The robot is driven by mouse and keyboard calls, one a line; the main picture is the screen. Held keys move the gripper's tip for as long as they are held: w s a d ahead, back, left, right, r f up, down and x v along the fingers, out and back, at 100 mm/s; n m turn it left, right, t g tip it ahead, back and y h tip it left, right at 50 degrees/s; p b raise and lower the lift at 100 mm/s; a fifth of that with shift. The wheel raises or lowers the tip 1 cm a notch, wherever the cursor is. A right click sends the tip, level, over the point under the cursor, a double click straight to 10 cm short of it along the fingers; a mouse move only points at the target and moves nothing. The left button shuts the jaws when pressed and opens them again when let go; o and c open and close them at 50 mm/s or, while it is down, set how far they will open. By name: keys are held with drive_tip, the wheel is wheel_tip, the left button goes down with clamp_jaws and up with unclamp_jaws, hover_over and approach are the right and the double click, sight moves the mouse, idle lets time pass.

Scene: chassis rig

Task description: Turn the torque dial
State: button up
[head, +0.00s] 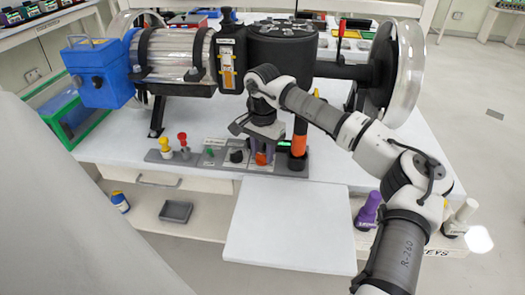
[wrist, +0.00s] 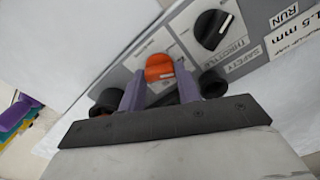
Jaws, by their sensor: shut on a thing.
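An orange dial (head: 261,158) is on the grey control panel (head: 218,144) at the front of the bench. In the wrist view the orange dial (wrist: 159,68) sits between the two purple fingers of my gripper (wrist: 160,80). My gripper (head: 263,153) points down at the panel and is shut on this dial. No label for the orange dial is readable, so I cannot confirm that it is the torque dial. A black dial (wrist: 212,29) marked THROTTLE is beside it on the panel; the black dial (head: 236,156) is left of my gripper in the head view.
Red (head: 182,139) and yellow (head: 164,143) knobs stand at the panel's left. An orange cylinder (head: 299,140) stands close to the right of my gripper. The large chassis rig (head: 282,42) spans behind. A white board (head: 293,222) extends in front, clear.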

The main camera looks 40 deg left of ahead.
drive_tip(key=m, duration=0.4)
drive_tip(key=m+b, duration=0.1)
drive_tip(key=m, duration=0.3)
drive_tip(key=shift+d+m, duration=0.1)
drive_tip(key=shift+m, duration=0.2)
drive_tip(key=m, duration=0.4)
drive_tip(key=shift+m+b, duration=0.45)
drive_tip(key=shift+m, duration=1.65)
drive_tip(key=o, duration=1)
